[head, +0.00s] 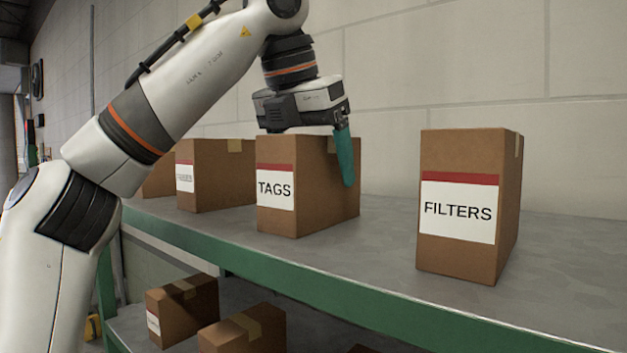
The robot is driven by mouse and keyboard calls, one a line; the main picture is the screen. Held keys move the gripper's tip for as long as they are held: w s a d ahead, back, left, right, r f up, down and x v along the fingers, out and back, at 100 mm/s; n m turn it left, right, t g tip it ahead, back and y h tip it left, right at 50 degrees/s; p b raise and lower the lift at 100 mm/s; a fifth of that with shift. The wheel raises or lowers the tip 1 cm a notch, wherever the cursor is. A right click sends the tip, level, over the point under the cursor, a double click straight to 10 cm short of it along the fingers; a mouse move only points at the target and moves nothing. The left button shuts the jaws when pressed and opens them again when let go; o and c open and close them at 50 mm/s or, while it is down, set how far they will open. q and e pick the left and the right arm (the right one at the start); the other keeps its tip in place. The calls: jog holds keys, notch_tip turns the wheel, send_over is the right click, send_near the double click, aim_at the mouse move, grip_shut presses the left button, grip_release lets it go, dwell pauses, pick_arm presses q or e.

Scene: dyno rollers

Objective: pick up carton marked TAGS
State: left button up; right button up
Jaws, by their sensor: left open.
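The carton marked TAGS (275,215) is a brown box with a white label and a red band. It stands upright on the upper shelf (385,262) in the head view. My left gripper (336,160) is over the top of this carton, pointing down. One teal finger hangs in front of the carton's right-hand side; whether it touches cannot be told. The other finger is hidden. The gripper is open and the carton rests on the shelf. My right gripper is not in view.
A carton marked FILTERS (456,262) stands to the right, with clear shelf between. To the left stands another labelled carton (215,175), with one more (158,180) partly hidden behind my arm. Cartons (190,305) sit on a lower shelf. A block wall is behind.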

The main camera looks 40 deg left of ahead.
pick_arm(q)
jog(key=shift+c, duration=0.3)
jog(key=c, duration=1.2)
